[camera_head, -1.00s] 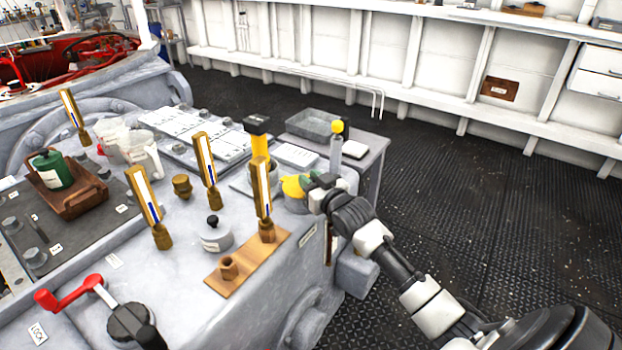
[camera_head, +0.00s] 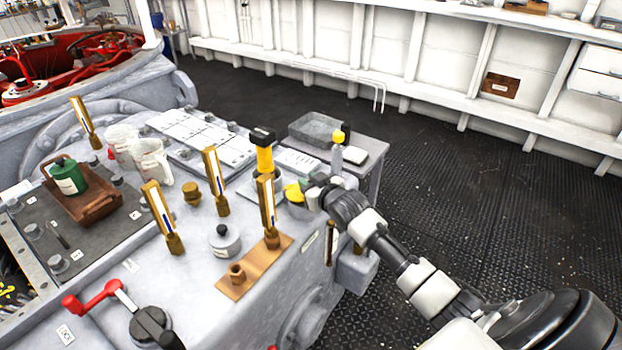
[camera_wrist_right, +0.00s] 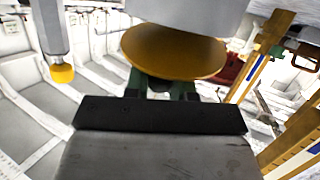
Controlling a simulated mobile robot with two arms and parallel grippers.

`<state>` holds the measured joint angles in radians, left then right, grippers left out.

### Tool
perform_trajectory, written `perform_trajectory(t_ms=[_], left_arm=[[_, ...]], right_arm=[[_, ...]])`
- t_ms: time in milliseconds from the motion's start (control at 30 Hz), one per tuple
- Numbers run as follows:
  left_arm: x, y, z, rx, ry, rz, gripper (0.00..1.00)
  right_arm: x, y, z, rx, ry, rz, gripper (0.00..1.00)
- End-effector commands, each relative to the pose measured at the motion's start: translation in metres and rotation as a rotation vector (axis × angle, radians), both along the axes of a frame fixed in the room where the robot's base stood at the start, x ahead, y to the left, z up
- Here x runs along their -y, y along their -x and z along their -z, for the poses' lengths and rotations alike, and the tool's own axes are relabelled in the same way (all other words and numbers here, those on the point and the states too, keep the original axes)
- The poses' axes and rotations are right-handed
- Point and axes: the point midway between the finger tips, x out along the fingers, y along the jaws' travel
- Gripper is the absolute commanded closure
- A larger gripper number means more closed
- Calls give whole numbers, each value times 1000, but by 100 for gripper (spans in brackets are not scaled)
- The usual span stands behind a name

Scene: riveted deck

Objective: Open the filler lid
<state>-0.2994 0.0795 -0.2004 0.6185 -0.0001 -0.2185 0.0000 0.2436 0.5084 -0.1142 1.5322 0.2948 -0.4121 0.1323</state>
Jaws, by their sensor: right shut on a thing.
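The yellow filler lid (camera_head: 294,193) is at the right end of the grey machine top, over a grey round filler neck (camera_head: 299,209). My right gripper (camera_head: 313,194) reaches in from the right and is shut at the lid's near-right edge, on a green part. In the right wrist view the lid is an orange-yellow disc (camera_wrist_right: 175,50) just beyond the dark gripper (camera_wrist_right: 160,98), with green pieces at the jaws. The gripper partly hides the lid and neck, so I cannot tell the lid's exact angle. My left gripper is not in view.
A yellow post with a black top (camera_head: 263,150) and a brass-framed gauge (camera_head: 267,212) stand close to the lid. The dark floor on the right is clear.

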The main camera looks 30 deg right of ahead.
Motion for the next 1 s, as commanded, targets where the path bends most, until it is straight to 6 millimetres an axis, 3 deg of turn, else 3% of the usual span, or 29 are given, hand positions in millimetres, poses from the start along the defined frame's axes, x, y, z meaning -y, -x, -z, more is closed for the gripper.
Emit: perform_trajectory(t_ms=[267,700,1000], left_arm=[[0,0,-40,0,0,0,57],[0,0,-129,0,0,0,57],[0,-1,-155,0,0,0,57]], right_arm=[[-2,-5,-17,-96,42,0,100],[-11,-26,-41,-436,182,-1,100],[-17,-43,-45,-698,290,0,100]])
